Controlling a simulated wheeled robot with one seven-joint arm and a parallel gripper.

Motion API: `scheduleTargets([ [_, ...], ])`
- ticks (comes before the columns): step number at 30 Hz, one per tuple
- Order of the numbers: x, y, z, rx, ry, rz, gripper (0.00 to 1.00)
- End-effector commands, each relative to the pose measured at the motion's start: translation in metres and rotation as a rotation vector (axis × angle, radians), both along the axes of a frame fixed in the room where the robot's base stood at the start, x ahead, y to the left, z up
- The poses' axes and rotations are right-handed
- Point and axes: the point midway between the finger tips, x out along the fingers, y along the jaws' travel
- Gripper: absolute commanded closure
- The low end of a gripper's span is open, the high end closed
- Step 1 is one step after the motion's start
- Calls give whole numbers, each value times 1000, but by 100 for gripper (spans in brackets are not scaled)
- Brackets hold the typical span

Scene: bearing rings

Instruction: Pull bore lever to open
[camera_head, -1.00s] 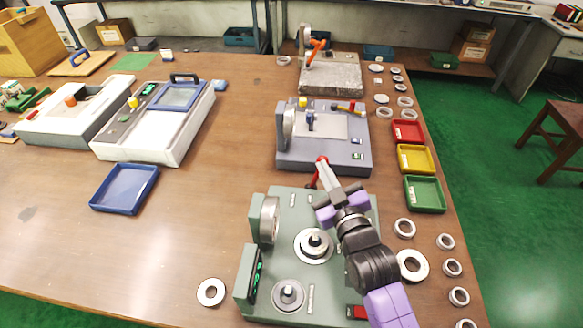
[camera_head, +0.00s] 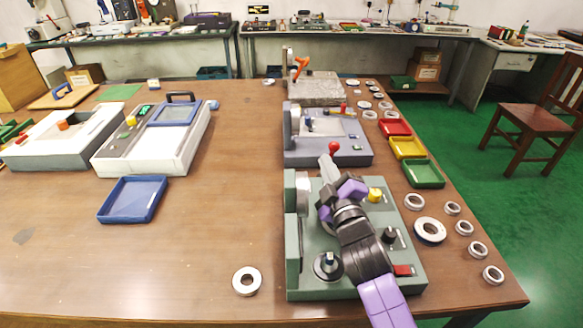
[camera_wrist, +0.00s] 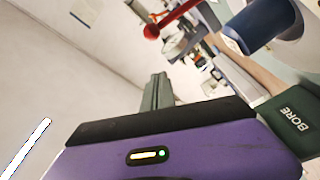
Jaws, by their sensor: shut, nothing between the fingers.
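The bore lever has a red ball knob (camera_head: 334,147) and stands at the far edge of the green bearing gauge machine (camera_head: 305,285). In the wrist view its red ball (camera_wrist: 151,31) and red rod show beyond my fingertips. A dark green block (camera_wrist: 290,125) there carries the label BORE. My gripper (camera_head: 326,161) is shut and empty, just left of and slightly below the red knob in the head view. In the wrist view the closed grey fingers (camera_wrist: 157,88) appear apart from the ball. My arm hides the middle of the machine.
The green machine carries a yellow knob (camera_head: 375,195), a black knob (camera_head: 389,235) and a red button (camera_head: 403,270). A grey-blue machine (camera_head: 345,155) stands just behind. Red, yellow and green trays (camera_head: 425,182) and several rings line the right edge.

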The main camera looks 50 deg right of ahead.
Motion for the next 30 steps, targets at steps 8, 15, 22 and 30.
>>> scheduleTargets([
  [8, 8, -19, 5, -21, 7, -23, 100],
  [15, 43, -47, 10, -20, 7, -23, 100],
  [22, 72, -70, 13, -20, 7, -22, 100],
  [30, 50, -83, -5, -18, 11, -19, 100],
])
